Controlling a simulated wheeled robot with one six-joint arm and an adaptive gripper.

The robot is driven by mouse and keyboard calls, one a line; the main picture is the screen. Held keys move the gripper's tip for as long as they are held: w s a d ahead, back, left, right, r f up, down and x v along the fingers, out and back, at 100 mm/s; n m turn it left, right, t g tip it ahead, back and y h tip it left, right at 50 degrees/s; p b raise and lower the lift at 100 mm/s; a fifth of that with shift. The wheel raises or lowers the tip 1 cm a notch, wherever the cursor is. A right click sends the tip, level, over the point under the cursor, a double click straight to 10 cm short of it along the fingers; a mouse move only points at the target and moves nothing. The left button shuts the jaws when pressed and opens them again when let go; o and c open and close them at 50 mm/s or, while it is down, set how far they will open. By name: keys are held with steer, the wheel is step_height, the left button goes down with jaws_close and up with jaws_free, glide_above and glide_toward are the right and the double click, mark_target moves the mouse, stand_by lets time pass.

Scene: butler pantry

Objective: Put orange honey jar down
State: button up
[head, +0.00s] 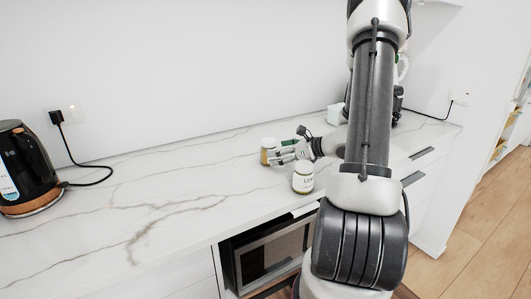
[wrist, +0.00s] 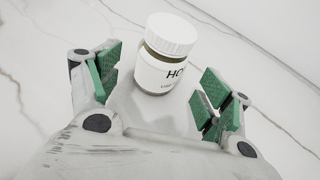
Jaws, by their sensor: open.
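The orange honey jar (head: 267,151) stands upright on the white marble counter, with a white lid and an amber edge showing. In the wrist view the honey jar (wrist: 160,70) shows a white ribbed lid and a label with dark letters. My gripper (head: 277,157) is low over the counter at the jar. In the wrist view my gripper (wrist: 160,84) is open, with one green pad on each side of the jar.
A second white-lidded jar (head: 303,178) stands on the counter close in front of my gripper. A black kettle (head: 24,168) with its cord is at the far left. A white item (head: 334,115) is behind my arm. The counter (head: 170,205) between kettle and jars is clear.

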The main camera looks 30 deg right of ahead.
steer(key=x, duration=0.5)
steer(key=shift+r, duration=0.15)
steer(key=shift+r, duration=0.1)
steer(key=c, duration=1.5)
